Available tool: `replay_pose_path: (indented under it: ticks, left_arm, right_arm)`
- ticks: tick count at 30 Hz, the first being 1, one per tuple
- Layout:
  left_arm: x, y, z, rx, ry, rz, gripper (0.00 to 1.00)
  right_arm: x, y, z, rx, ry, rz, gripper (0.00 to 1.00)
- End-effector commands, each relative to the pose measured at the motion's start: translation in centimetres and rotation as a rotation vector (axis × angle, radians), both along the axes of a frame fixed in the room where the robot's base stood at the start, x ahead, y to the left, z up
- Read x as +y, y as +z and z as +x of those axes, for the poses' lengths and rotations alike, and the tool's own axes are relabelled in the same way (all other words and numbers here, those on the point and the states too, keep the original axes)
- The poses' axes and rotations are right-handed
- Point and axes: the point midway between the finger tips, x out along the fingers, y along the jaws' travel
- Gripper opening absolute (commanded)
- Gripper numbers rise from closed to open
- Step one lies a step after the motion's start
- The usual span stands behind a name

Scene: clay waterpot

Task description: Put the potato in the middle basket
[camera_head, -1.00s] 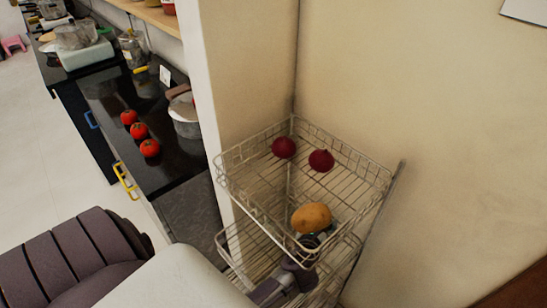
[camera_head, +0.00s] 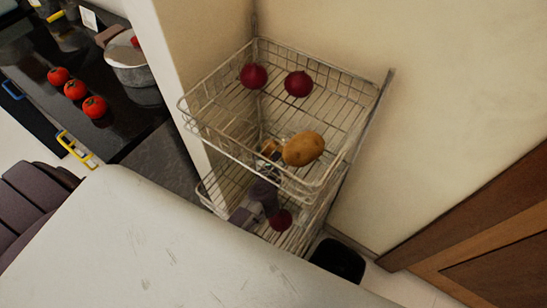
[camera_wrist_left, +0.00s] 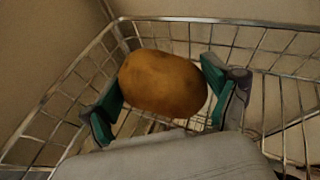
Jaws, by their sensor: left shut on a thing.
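The brown potato (camera_head: 304,149) appears at the front right of the upper wire basket (camera_head: 217,70) in the head view. In the left wrist view the potato (camera_wrist_left: 163,83) sits between the two green-padded fingers of my left gripper (camera_wrist_left: 162,100), which is shut on it. The left gripper (camera_head: 272,150) is partly hidden behind basket wires in the head view. A lower wire basket (camera_head: 203,190) shows beneath the upper one. I cannot tell whether the potato is inside the upper basket or seen through it. My right gripper is not in view.
Two dark red onions (camera_head: 254,76) (camera_head: 298,84) lie at the back of the upper basket. Another red onion (camera_head: 281,219) lies in the lower basket. A dark bin (camera_head: 337,260) stands on the floor. A counter with several tomatoes (camera_head: 75,89) and a pot (camera_head: 130,60) is at left.

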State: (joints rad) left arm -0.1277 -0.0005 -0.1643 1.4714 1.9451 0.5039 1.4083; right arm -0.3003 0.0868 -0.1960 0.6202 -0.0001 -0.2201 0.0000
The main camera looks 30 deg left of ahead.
Motion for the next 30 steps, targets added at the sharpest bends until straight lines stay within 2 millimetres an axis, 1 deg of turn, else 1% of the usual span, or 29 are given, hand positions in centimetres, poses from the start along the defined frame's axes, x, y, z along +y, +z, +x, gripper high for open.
replay_pose_path:
  ticks: [1,4,12,17,18,20,30]
  left_arm:
    - [0.0,-1.2,0.1,0.000,-0.002,0.001,0.47]
    - [0.0,-2.0,0.1,-0.001,-0.001,0.001,0.47]
    - [0.0,-2.0,0.1,-0.001,0.000,-0.001,0.47]
    - [0.0,-2.6,0.0,-0.001,0.000,-0.001,0.47]
    - [0.0,-2.6,0.0,0.000,0.000,0.000,0.91]
    - [0.0,-2.5,0.0,0.000,0.000,0.000,1.00]
    - [0.0,-2.4,0.0,0.000,0.000,0.000,1.00]
  right_arm:
    - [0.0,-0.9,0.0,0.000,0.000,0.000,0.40]
    - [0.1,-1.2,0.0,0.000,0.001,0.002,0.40]
    - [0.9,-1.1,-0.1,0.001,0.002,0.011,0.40]
    - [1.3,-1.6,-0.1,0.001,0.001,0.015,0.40]
    - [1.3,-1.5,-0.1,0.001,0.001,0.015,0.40]
    - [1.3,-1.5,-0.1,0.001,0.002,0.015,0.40]
    - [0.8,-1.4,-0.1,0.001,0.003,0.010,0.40]
